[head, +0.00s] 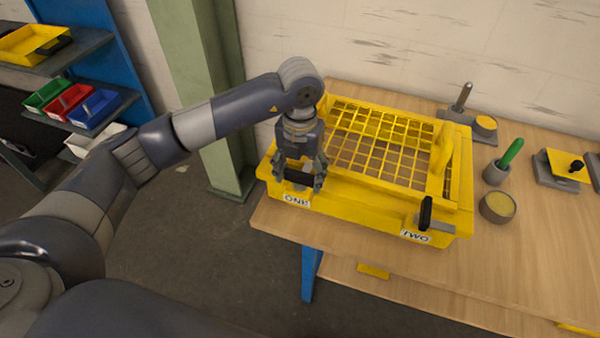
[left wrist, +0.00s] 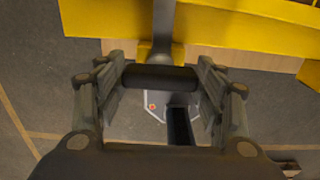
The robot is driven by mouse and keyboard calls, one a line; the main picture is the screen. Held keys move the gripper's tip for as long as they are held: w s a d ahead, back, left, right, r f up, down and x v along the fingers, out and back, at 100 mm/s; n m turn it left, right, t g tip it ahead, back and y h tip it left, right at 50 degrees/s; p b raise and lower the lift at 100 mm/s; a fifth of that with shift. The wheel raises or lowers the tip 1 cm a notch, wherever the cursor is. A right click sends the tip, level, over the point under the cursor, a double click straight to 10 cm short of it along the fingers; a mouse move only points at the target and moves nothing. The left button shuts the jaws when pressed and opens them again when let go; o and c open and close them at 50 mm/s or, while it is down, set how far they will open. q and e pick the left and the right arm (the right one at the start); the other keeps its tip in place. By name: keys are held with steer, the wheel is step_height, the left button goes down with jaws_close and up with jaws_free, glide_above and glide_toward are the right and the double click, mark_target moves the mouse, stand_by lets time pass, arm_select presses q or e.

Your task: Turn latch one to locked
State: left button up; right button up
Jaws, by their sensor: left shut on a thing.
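The yellow machine guard (head: 345,200) with a mesh lid stands on the wooden bench. Its front carries a label ONE (head: 296,200) at the left and a label TWO (head: 416,236) at the right. My left gripper (head: 300,179) is over the front left corner, above label ONE, shut on the black handle of latch one (left wrist: 160,77). In the left wrist view the handle lies crosswise between the two fingers, and its grey lever (left wrist: 164,28) runs up to the yellow guard. Latch two (head: 425,213) has its black handle standing upright. My right gripper is not in view.
On the bench to the right are a grey fixture with a pin (head: 463,97), a green-handled tool in a cup (head: 510,153), a round tin (head: 497,207) and a yellow-topped block (head: 563,164). A green pillar (head: 190,80) stands behind my left arm. Shelves with bins are at the left.

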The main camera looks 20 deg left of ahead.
mark_target(300, 173)
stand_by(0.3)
arm_select(q)
steer(key=o, duration=1.1)
steer(key=shift+c, duration=0.2)
step_height(300, 173, up, 12)
